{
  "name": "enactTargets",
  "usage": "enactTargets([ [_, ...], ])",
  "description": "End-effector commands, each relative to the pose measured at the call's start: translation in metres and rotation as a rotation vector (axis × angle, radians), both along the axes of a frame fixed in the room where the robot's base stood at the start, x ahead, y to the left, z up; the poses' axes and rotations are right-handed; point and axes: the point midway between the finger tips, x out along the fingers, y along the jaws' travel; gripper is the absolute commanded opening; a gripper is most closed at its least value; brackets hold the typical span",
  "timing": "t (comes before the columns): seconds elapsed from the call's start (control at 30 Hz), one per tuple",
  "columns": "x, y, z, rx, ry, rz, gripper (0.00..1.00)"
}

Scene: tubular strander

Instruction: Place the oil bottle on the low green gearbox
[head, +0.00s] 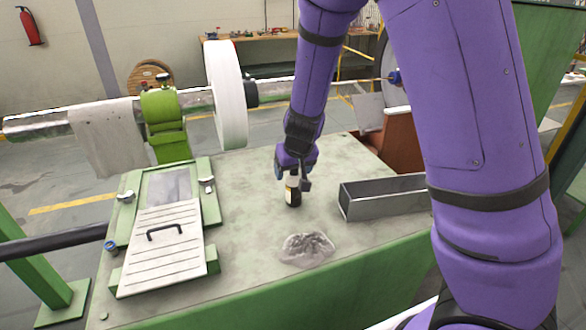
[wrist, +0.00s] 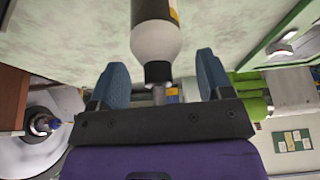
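I cannot tell whether this housing is the low green gearbox. My gripper (head: 295,172) is directly above the bottle, pointing down. In the wrist view, the bottle (wrist: 155,38) has a white shoulder and dark cap. The cap lies between the two blue fingers of my gripper (wrist: 160,78), with gaps on both sides. The fingers are open. The bottle's base is outside the wrist view.
A grey metal trough (head: 385,197) stands right of the bottle. A crumpled translucent bag or rag (head: 307,249) lies in front. A ribbed cover with a black handle (head: 163,247) is at left. A white reel (head: 227,95) stands behind. Bare top surrounds the bottle's left side.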

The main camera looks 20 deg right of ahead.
Motion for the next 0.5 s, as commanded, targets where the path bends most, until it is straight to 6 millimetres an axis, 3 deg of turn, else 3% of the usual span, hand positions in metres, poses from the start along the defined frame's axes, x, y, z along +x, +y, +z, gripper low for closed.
enactTargets([
  [0.33,0.0,0.0,0.003,0.0,-0.001,0.0,0.73],
  [0.5,-0.004,0.001,0.015,-0.001,-0.003,0.004,0.73],
])
